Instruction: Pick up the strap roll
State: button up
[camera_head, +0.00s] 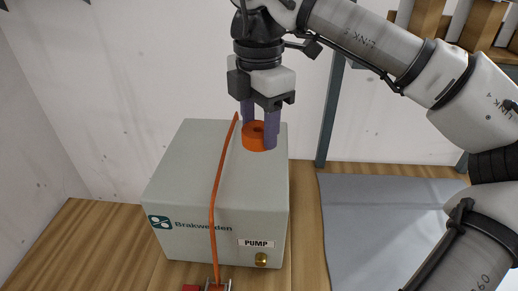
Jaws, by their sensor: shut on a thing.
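The orange strap roll (258,143) is at the top of the grey pump box (180,180), toward its right side. My gripper (259,128) points down from above with its two purple fingers on either side of the roll, shut on it. I cannot tell whether the roll touches the box top or is slightly above it. A flat orange strap (215,205) runs from beside the gripper down over the box front. Its lower end meets a metal and red buckle (214,285) at the bottom edge of the view.
The box stands on a wooden table (90,240) against a white wall (110,80). A grey mat (375,220) lies to the right. A brass fitting (261,260) sits on the box front. A shelf post (329,120) and cardboard boxes (425,18) are behind at right.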

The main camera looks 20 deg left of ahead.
aim_at(258, 129)
notch_tip(258, 129, up, 13)
jog(key=p, duration=0.4)
